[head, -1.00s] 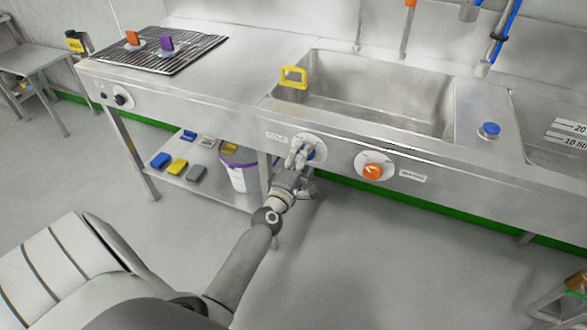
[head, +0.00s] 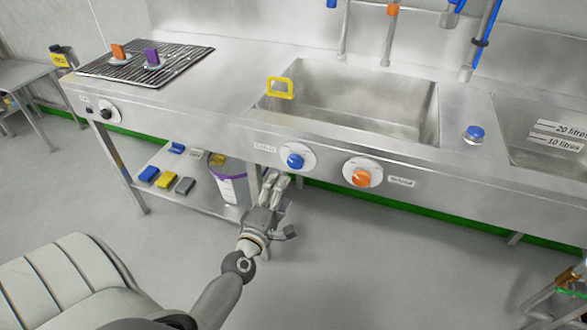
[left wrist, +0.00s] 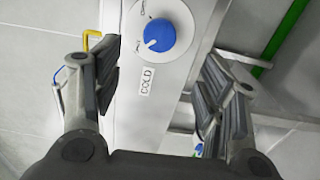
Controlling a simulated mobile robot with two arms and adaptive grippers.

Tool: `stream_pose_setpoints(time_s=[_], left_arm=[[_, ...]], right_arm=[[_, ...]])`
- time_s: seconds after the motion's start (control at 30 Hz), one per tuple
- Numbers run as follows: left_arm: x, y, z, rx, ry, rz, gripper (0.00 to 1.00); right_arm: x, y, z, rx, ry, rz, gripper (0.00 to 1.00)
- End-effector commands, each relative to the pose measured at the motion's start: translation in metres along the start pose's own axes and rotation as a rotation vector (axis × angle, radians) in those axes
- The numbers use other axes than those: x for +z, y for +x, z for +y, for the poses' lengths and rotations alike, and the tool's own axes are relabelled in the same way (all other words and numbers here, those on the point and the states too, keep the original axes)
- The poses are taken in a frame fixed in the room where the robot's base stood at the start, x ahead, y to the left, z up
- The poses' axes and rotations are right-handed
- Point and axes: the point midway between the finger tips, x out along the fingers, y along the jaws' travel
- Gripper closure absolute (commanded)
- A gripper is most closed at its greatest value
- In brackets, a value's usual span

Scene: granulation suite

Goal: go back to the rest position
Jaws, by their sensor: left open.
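My left gripper (head: 273,181) is below and slightly left of the blue cold knob (head: 295,161) on the front panel of the sink bench. In the left wrist view the gripper (left wrist: 170,85) is open, with nothing between its fingers. The blue knob (left wrist: 160,35) shows beyond the fingertips, apart from them, beside a label reading COLD (left wrist: 147,80). My right gripper is in neither view.
The steel sink bench (head: 225,100) has an orange knob (head: 361,178), a basin (head: 350,105) and a yellow handle (head: 280,87). Below, a shelf (head: 150,187) holds a white bucket (head: 231,188) and several coloured blocks. The floor (head: 400,265) in front is clear.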

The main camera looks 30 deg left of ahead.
Motion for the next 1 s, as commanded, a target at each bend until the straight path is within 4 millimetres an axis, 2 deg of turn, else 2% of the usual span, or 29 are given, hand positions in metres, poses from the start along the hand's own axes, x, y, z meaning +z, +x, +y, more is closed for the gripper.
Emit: stream_pose_setpoints(time_s=[0.2,0.3,0.37,0.47,0.53,0.6,0.67,0.7,0.77,0.8,0.87,0.9,0.97,1.0], left_arm=[[0.000,0.000,-0.001,-0.003,0.003,-0.001,0.34],[0.005,-0.001,-0.017,-0.037,0.040,-0.015,0.34],[0.012,-0.004,-0.039,-0.083,0.097,-0.038,0.34],[0.028,-0.017,-0.096,-0.199,0.247,-0.104,0.34],[0.041,-0.034,-0.144,-0.296,0.380,-0.175,0.34],[0.052,-0.058,-0.192,-0.390,0.517,-0.261,0.34],[0.059,-0.082,-0.230,-0.464,0.630,-0.341,0.34],[0.063,-0.100,-0.255,-0.512,0.706,-0.399,0.34],[0.067,-0.130,-0.290,-0.579,0.816,-0.493,0.34],[0.069,-0.152,-0.311,-0.621,0.889,-0.559,0.34],[0.068,-0.188,-0.342,-0.681,0.996,-0.665,0.34],[0.067,-0.212,-0.360,-0.717,1.067,-0.740,0.34],[0.062,-0.251,-0.384,-0.767,1.169,-0.857,0.34],[0.057,-0.277,-0.398,-0.795,1.235,-0.936,0.34]], right_arm=[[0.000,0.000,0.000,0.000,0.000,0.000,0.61],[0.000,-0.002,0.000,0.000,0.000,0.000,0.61],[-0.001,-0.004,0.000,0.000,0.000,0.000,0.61],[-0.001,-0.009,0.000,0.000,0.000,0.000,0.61],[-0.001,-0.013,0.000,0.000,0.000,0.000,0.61],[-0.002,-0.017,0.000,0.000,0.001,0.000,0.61],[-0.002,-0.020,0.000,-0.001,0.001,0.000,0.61],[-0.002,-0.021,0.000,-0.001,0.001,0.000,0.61],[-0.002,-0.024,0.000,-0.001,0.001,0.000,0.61],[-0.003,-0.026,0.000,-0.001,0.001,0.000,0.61],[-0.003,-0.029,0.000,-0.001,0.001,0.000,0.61],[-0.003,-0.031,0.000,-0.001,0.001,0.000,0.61],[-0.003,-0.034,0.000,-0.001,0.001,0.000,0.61],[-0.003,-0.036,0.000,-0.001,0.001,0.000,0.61]])
